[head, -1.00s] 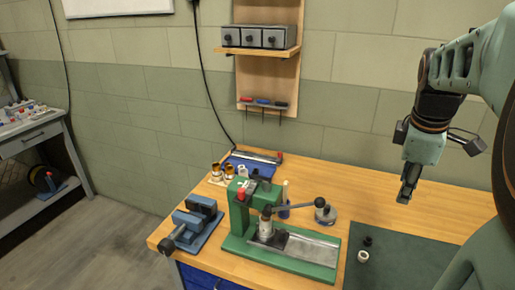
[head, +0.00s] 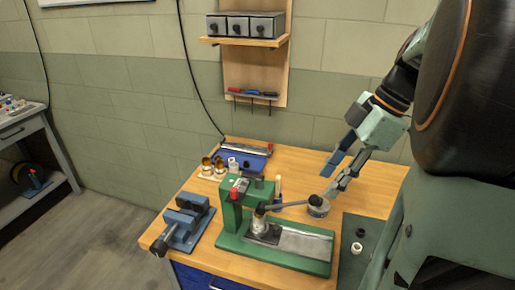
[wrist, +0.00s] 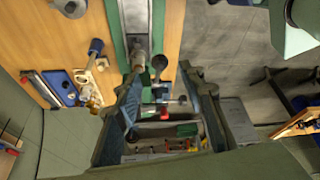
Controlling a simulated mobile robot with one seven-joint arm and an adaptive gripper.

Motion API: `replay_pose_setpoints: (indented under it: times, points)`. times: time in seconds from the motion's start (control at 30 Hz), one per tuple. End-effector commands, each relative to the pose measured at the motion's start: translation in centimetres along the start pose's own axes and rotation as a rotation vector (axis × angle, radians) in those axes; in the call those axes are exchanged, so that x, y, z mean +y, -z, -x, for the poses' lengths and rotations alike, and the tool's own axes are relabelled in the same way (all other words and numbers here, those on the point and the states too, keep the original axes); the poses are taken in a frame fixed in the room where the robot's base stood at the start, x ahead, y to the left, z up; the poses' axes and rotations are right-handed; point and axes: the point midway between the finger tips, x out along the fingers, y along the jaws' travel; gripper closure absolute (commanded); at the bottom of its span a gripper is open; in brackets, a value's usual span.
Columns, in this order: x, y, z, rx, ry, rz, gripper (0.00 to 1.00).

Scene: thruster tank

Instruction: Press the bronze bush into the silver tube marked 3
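The green press (head: 232,212) stands on the bench with a silver cylinder (head: 259,226) at its work spot. I cannot tell whether that is the tube marked 3; no number is readable. Its dark lever (head: 288,204) points right. Two brownish-gold topped pieces (head: 206,166) and a silver piece (head: 232,165) stand in a pale holder behind the press; which is the bronze bush is unclear. My gripper (head: 326,187) is open and empty, above the bench right of the press. In the wrist view its fingers (wrist: 165,76) are spread, with a dark round knob (wrist: 159,62) showing between them.
A blue vise (head: 184,222) sits at the bench's left front. A round grey tin (head: 318,207) stands right of the press, beside the lever's end. A blue tray (head: 245,158) lies behind.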

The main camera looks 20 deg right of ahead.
Motion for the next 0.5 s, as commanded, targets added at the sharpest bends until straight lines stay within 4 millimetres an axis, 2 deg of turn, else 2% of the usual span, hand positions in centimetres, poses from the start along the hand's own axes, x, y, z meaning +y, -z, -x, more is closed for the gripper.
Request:
replay_pose_setpoints:
  times: [0.1,0.3,0.5]
  points:
    - [-0.1,0.0,-2.5,0.001,0.003,-0.001,0.63]
    - [-0.1,0.0,-5.9,0.001,0.003,-0.002,0.63]
    - [0.0,-0.1,-7.7,-0.001,0.0,-0.001,0.63]
